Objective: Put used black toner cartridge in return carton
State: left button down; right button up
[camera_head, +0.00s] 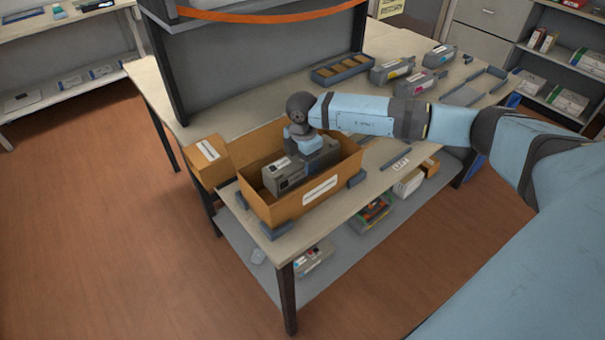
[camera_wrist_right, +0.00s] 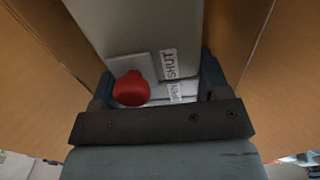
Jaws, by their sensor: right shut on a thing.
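The return carton (camera_head: 318,202) is an open brown cardboard box with a white label, standing on the table's front left part. Its flap (camera_head: 207,155) is folded outward at the left. A grey toner cartridge (camera_head: 284,180) lies lengthwise inside the carton's opening, its end showing near the left wall. My right gripper (camera_head: 303,149) reaches down over it and is shut on it. In the right wrist view, the cartridge (camera_wrist_right: 130,30) sits between the fingers, with a red knob (camera_wrist_right: 131,88) and white labels, and cardboard walls on both sides. Whether it touches the carton's floor is hidden. My left gripper is out of view.
Other grey cartridges stand at the back right, one with a magenta mark (camera_head: 415,83). A compartment tray (camera_head: 341,69) lies behind the carton. Low dark blocks (camera_head: 277,231) sit against the carton's outside. A lower shelf (camera_head: 250,250) holds boxes.

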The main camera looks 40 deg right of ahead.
jog(key=shift+f, duration=3.1)
jog(key=shift+f, duration=0.15)
jog(key=o, duration=1.2)
jog(key=shift+c, duration=0.2)
